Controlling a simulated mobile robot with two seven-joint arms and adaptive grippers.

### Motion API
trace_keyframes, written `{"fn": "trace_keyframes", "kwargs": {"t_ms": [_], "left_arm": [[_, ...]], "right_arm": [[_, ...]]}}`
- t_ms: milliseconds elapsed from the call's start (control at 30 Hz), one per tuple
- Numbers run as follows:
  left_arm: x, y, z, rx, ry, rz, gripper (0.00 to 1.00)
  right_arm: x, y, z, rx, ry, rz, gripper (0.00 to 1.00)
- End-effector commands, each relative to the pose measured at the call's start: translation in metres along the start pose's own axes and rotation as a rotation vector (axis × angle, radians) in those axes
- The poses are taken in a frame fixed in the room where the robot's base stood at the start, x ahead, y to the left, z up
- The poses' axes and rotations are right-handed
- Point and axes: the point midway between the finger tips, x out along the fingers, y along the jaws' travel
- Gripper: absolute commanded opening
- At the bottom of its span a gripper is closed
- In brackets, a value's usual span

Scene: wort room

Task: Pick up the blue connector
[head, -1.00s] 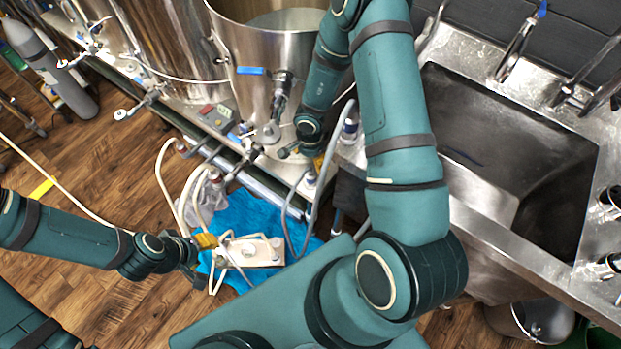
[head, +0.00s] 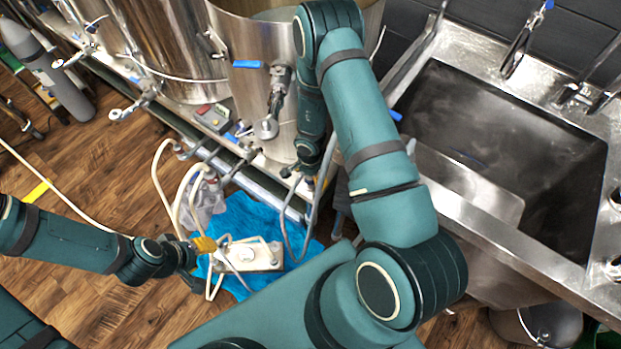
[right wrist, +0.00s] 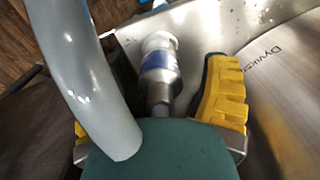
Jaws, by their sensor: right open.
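In the right wrist view, a metal connector with a blue band (right wrist: 160,64) stands between my right gripper's fingers. My right gripper (right wrist: 152,112) is open around it, with the right yellow finger beside it. The left finger is mostly hidden behind a thick grey hose. I cannot tell whether either finger touches the connector. In the head view, my right gripper (head: 308,178) points down by the steel kettle's foot, and I cannot make out the connector there. My left gripper (head: 197,256) is low beside a white plate with hoses (head: 262,258); its grip is unclear.
A steel kettle (head: 238,100) with a blue-handled valve stands behind my right gripper. A grey hose (head: 287,222) loops beside that gripper; it also shows in the right wrist view (right wrist: 82,70). A blue cloth (head: 235,208) lies on the floor. A steel sink (head: 470,130) is at the right.

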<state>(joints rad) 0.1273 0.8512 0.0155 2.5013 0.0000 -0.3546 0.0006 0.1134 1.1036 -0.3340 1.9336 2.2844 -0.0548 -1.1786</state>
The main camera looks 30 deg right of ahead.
Motion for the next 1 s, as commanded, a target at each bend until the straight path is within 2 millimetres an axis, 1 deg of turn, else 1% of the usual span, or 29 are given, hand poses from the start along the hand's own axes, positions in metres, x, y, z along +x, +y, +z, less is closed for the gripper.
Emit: {"fn": "trace_keyframes", "kwargs": {"t_ms": [100,133,167,200,267,300,333,367,667,767,867,1000], "left_arm": [[0.0,0.0,0.0,0.0,0.0,0.0,0.47],[0.0,0.0,0.0,0.0,0.0,0.0,0.47],[0.0,0.0,0.0,0.0,0.0,0.0,0.47],[0.0,0.0,0.0,0.0,0.0,0.0,0.47],[0.0,0.0,0.0,0.0,0.0,0.0,0.47],[0.0,0.0,0.0,0.0,0.0,0.0,0.47],[0.0,0.0,0.0,0.0,0.0,0.0,0.47],[0.0,0.0,0.0,0.0,0.0,0.0,0.47],[0.0,0.0,0.0,0.0,0.0,0.0,0.47],[-0.002,0.001,0.0,0.0,0.0,0.0,0.47],[-0.005,0.002,0.0,0.0,-0.002,0.0,0.47],[-0.015,0.005,0.001,-0.001,-0.006,0.0,0.47]], "right_arm": [[-0.001,0.0,0.0,0.0,0.0,0.0,0.74],[-0.001,0.0,0.0,0.0,0.0,0.0,0.72],[-0.001,0.0,0.0,0.0,0.0,0.0,0.61],[-0.001,0.0,0.0,0.0,0.0,0.0,0.47],[-0.001,0.0,0.0,0.0,0.0,0.0,0.26],[-0.001,0.0,0.0,0.0,0.0,0.0,0.12],[-0.001,0.0,0.0,0.0,0.0,0.0,0.01],[-0.001,0.0,0.0,0.0,0.0,0.0,0.0],[-0.001,0.0,0.0,0.0,-0.001,0.0,0.0],[-0.004,0.0,0.0,0.0,-0.001,0.0,0.0],[-0.016,-0.001,0.0,0.001,-0.001,-0.002,0.0],[-0.044,-0.001,-0.001,0.003,-0.001,-0.003,0.0]]}}
